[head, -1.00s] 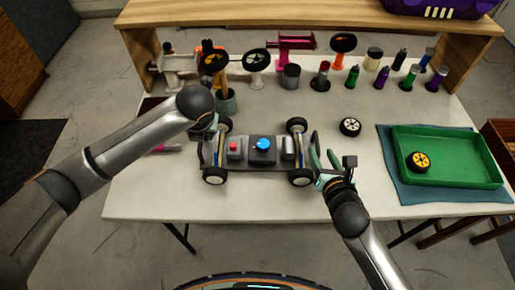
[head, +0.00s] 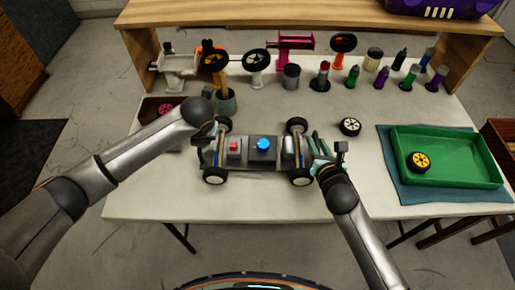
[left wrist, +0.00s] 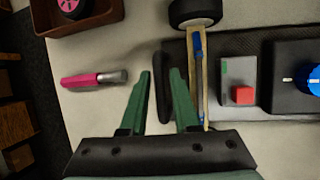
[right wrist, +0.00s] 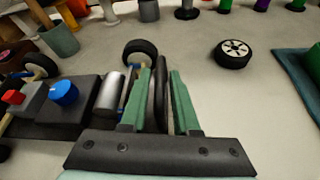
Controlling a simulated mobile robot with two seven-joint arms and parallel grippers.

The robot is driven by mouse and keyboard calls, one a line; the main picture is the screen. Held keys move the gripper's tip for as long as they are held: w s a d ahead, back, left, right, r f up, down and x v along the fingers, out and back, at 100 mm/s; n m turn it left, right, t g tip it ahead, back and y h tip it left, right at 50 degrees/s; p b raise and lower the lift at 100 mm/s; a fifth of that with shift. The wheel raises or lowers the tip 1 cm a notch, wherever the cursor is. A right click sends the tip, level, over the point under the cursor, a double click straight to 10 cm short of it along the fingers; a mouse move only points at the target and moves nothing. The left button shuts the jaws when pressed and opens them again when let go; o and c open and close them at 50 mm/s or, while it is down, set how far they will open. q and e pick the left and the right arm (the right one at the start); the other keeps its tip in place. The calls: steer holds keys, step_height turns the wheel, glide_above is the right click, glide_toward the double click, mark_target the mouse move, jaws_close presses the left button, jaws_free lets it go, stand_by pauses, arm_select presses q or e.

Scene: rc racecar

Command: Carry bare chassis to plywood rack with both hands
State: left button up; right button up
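The chassis (head: 262,157) rests on the white table, a dark plate with black wheels at its corners, a red block and a blue knob. My left gripper (head: 208,132) is at its left end. In the left wrist view this gripper (left wrist: 163,75) is open, its green fingers on either side of a black end bar (left wrist: 163,100). My right gripper (head: 321,152) is at the right end. In the right wrist view this gripper (right wrist: 160,75) is open around the black bar (right wrist: 160,95) there. The plywood rack (head: 310,14) spans the back of the table.
A loose wheel (head: 349,127) lies right of the chassis. A green tray (head: 450,182) with a yellow-hubbed wheel sits on a blue mat at the right. Bottles and stands line the back. A pink-handled tool (left wrist: 93,80) lies left. The table front is clear.

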arm_select(q)
jaws_close()
arm_select(e)
jaws_close()
stand_by(0.6)
arm_select(q)
steer(key=shift+w+r, duration=0.1)
steer(key=shift+r, duration=0.1)
arm_select(e)
steer(key=shift+r, duration=0.25)
